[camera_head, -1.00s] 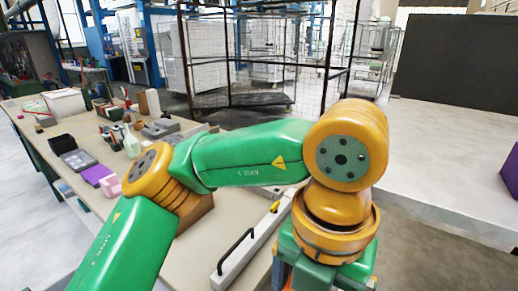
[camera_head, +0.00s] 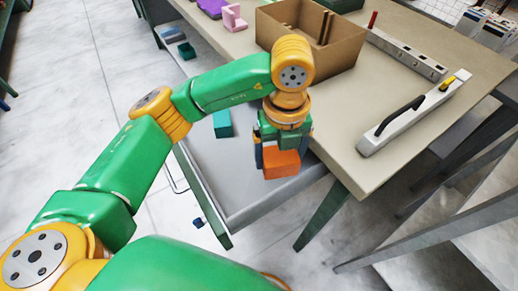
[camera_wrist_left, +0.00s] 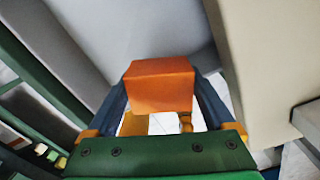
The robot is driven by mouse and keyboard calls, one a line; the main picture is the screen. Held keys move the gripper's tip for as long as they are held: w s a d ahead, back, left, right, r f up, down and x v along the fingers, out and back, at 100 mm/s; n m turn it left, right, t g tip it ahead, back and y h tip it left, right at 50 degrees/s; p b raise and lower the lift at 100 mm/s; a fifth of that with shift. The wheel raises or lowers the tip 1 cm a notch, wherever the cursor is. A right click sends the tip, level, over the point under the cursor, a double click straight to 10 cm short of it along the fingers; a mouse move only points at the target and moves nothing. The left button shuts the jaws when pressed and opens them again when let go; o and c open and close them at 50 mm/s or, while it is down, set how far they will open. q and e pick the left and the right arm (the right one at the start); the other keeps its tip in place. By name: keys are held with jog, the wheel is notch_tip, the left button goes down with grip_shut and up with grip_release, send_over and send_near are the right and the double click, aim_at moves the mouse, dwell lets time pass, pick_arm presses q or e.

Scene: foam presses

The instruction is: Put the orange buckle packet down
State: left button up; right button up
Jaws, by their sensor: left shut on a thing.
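My left gripper (camera_head: 281,158) points down and is shut on the orange buckle packet (camera_head: 283,166). The packet is a plain orange block, and it also shows between the two dark fingers in the left wrist view (camera_wrist_left: 159,86). The gripper holds it over the front right part of an open grey drawer (camera_head: 226,178) that sticks out from under the table. The gap between packet and drawer floor is hard to judge. My right gripper is out of view.
A teal block (camera_head: 222,123) lies in the drawer behind the packet; smaller teal items lie farther back. The drawer floor left of the packet is bare. The table (camera_head: 345,130) beside it carries a cardboard box (camera_head: 338,52) and a grey bar with a black handle (camera_head: 412,115).

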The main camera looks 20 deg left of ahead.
pick_arm(q)
jog(key=w+a+f, duration=0.1)
jog(key=f, duration=0.1)
jog(key=w+a+f, duration=0.3)
jog(key=w+f, duration=0.1)
jog(key=shift+a+f, duration=0.15)
jog(key=shift+a, duration=0.1)
jog(key=shift+w+a+f, duration=0.1)
jog(key=shift+a+f, duration=0.1)
jog(key=shift+f, duration=1.6)
jog(key=shift+f, duration=0.1)
jog(key=o, duration=1.3)
jog(key=shift+o, duration=0.4)
notch_tip(320, 180, up, 12)
jog(key=shift+r, duration=0.2)
